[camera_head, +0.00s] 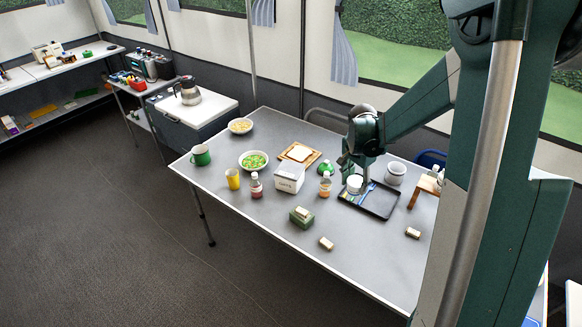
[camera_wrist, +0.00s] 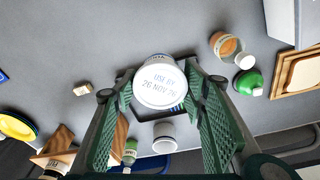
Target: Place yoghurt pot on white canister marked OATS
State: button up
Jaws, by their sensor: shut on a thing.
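The yoghurt pot (camera_wrist: 160,82) is a small white pot with a printed use-by date on its lid. My gripper (camera_wrist: 162,88) is shut on it, with a green finger pad on each side. In the head view the pot (camera_head: 355,184) is in my gripper (camera_head: 356,172) over the left part of a dark tray (camera_head: 378,211). I cannot tell how high it is above the tray. A white box-like canister (camera_head: 289,178) stands left of the tray; its marking is too small to read. Part of a white body (camera_wrist: 281,18) shows at the top right in the wrist view.
An orange-labelled bottle (camera_head: 325,186) and a green item (camera_head: 325,167) stand between canister and tray. A green block (camera_head: 302,217) lies in front. A white pot (camera_head: 396,172) stands behind the tray.

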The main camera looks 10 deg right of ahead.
jog(key=w+a+r+n+p, duration=0.2)
jog(key=w+a, duration=0.3)
jog(key=w, duration=0.1)
jog(key=w+a+r+n+p, duration=0.2)
jog(key=w+a+r+n, duration=0.1)
jog(key=w+a, duration=0.3)
notch_tip(320, 180, up, 2)
jog(key=r+n+p, duration=0.1)
jog(key=n+p, duration=0.2)
send_over(290, 168)
jog(key=shift+s+f+t+y, duration=0.25)
jog(key=shift+t+y, duration=0.05)
jog(key=shift+f, duration=3.15)
jog(key=shift+f, duration=0.1)
jog(key=shift+f+b, duration=0.3)
jog(key=shift+f, duration=1.5)
jog(key=shift+f, duration=0.1)
jog(key=o, duration=0.9)
jog(key=shift+o, duration=0.2)
